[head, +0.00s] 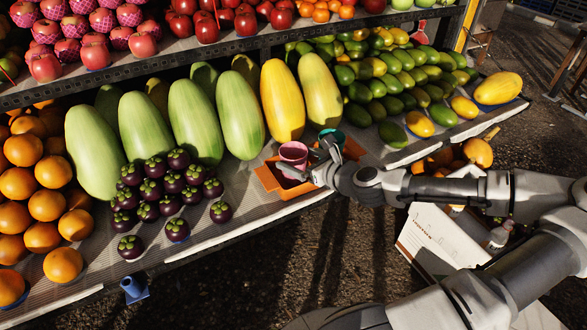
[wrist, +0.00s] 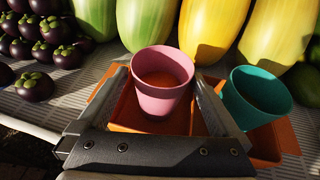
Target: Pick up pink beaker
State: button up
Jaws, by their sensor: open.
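The pink beaker (head: 293,155) stands upright at the orange tray (head: 268,181) on the front of the fruit shelf. In the wrist view the pink beaker (wrist: 162,82) is close, between the two fingers of my gripper (wrist: 163,95). The gripper is open, with one finger on each side of the beaker. I cannot tell whether either finger touches it. In the head view my gripper (head: 316,166) reaches the tray from the right and hides part of it.
A teal beaker (wrist: 256,97) stands close on the right, beside the right finger. Large yellow melons (head: 282,100) and green melons (head: 198,120) lie behind the tray. Mangosteens (head: 147,190) lie to the left. A white box (head: 440,240) is on the ground below the shelf.

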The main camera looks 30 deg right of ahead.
aim_at(286, 155)
jog(key=b+x, duration=0.1)
jog(key=x, duration=0.1)
jog(key=b+x, duration=0.1)
jog(key=x, duration=0.2)
jog(key=shift+s+f, duration=0.1)
jog(key=shift+f, duration=0.2)
jog(key=shift+w+b, duration=0.3)
jog(key=c, duration=1.3)
jog(key=shift+r, duration=0.1)
